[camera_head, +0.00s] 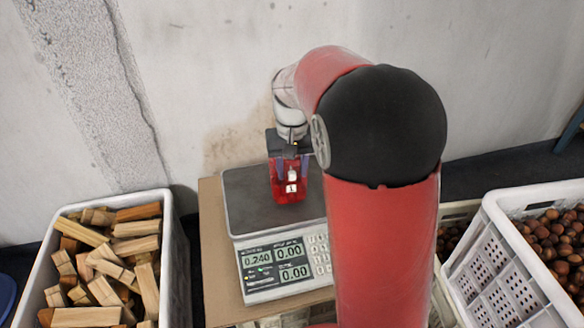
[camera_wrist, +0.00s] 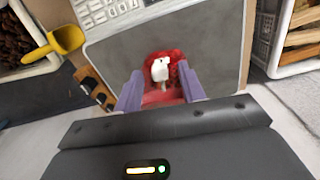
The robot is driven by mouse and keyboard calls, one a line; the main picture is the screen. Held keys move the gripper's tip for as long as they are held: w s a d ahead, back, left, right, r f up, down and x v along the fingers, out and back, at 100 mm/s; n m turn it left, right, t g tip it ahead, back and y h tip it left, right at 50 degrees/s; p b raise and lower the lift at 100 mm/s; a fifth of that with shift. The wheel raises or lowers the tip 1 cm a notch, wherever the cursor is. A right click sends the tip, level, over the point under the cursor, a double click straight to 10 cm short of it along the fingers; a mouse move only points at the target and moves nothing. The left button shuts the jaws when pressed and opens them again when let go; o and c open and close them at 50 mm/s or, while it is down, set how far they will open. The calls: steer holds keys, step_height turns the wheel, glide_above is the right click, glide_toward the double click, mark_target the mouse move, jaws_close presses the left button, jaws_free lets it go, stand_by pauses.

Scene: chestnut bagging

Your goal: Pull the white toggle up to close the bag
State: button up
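The red mesh bag (camera_head: 288,190) stands upright on the grey plate of the scale (camera_head: 250,208). The white toggle (camera_head: 292,174) is at the front of the bag, with a white tag below it. In the wrist view the toggle (camera_wrist: 160,69) shows just beyond the fingertips, against the red bag (camera_wrist: 177,60). My gripper (camera_head: 291,167) points down over the bag. Its two purple fingers are apart on either side of the bag's neck, also in the wrist view (camera_wrist: 160,83). The gap around the toggle shows no grip on it. Part of the bag is hidden by my gripper.
The scale's display (camera_head: 275,262) reads 0.240. A white crate of wood blocks (camera_head: 178,240) stands left, and a white crate of chestnuts (camera_head: 487,250) right. A yellow scoop (camera_wrist: 66,38) shows in the wrist view. A concrete wall (camera_head: 200,60) rises behind.

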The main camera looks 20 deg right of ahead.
mark_target(292, 172)
jaws_close()
stand_by(0.4)
step_height(292, 172, up, 5)
steer(key=p, duration=0.4)
jaws_free()
